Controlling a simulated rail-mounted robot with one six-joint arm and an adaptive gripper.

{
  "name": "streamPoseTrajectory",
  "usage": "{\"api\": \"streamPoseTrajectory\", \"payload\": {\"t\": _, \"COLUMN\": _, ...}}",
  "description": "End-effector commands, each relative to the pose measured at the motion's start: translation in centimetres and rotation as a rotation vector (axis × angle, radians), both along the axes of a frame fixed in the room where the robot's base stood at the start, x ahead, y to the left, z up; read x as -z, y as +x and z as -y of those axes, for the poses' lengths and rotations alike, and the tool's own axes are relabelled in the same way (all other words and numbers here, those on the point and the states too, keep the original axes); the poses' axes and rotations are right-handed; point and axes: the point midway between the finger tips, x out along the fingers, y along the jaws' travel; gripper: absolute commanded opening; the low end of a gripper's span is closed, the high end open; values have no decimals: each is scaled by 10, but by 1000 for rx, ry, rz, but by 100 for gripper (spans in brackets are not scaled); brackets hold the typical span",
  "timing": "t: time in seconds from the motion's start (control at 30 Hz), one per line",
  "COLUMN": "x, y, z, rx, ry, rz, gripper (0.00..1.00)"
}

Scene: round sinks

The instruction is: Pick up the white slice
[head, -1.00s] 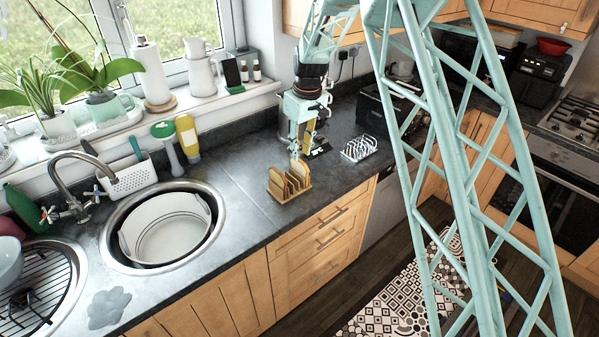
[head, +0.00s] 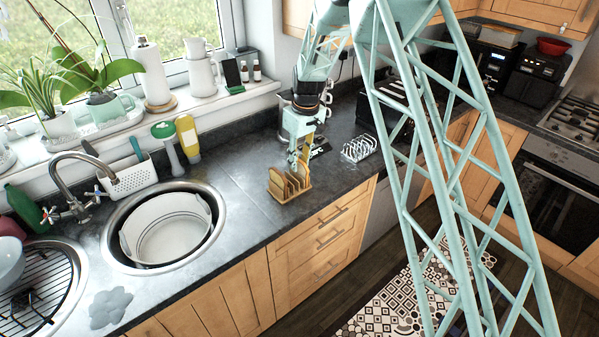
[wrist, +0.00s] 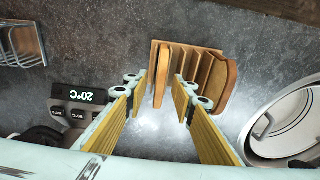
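A wooden rack (head: 305,188) stands on the dark counter with upright slices of bread in it. In the wrist view, one tan slice (wrist: 162,76) stands at the left end of the rack (wrist: 200,47); a browner slice (wrist: 222,88) is at the right end. No slice looks plainly white, so I cannot tell which is the white one. My gripper (wrist: 160,92) is open, its yellow-padded fingers apart, with the left slice lined up between the tips. In the head view my gripper (head: 297,162) is just above the rack and hides part of the slices.
A wire rack (head: 359,148) is right of the wooden rack. A round sink with a white tub (head: 165,228) is to the left. A digital scale (wrist: 80,98) and the wire rack (wrist: 22,45) show at the wrist view's left. The counter's front edge is close.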

Motion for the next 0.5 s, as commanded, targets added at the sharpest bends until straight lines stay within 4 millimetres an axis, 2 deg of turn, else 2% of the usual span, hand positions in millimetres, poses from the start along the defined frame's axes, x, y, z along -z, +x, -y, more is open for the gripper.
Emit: {"api": "streamPoseTrajectory", "payload": {"t": 0.5, "x": 0, "y": 0, "z": 0, "rx": 0, "ry": 0, "rz": 0, "gripper": 23}}
